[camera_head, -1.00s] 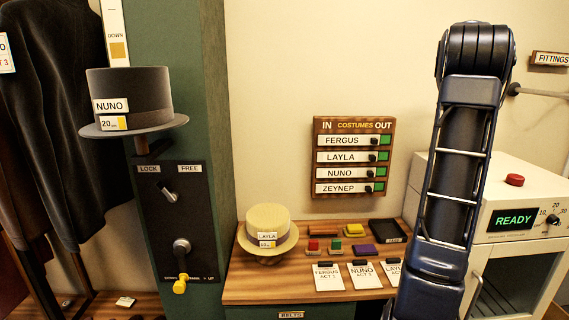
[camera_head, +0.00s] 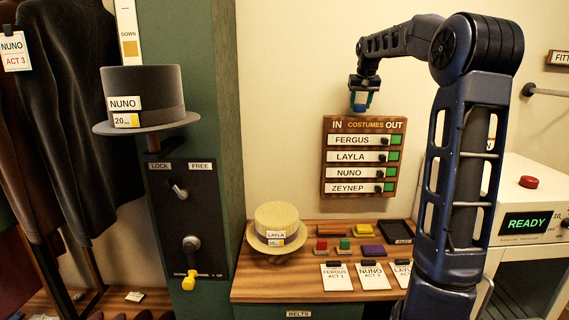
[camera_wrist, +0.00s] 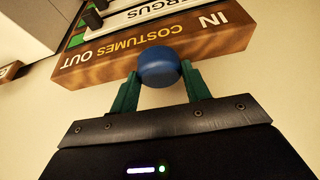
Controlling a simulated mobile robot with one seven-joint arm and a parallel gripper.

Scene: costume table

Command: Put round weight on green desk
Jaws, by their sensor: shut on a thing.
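A blue round piece, taken to be the round weight (camera_wrist: 158,66), sits between the green fingers of my gripper (camera_wrist: 158,82) in the wrist view. The fingers are shut on its sides. In the head view my gripper (camera_head: 362,100) points down, high before the wall at the top of the costumes board, with a bit of blue at its tip. The desk (camera_head: 255,286) stands below, with a wooden top and dark green front. The weight is well above the desk and apart from it.
The costumes board (camera_head: 363,126) is close to the weight. On the desk are a straw hat (camera_head: 276,222), small coloured blocks (camera_head: 374,251), a dark tray (camera_head: 397,229) and name cards (camera_head: 372,278). A white machine reading READY (camera_head: 526,205) stands right. Bare wood shows at the desk's front left.

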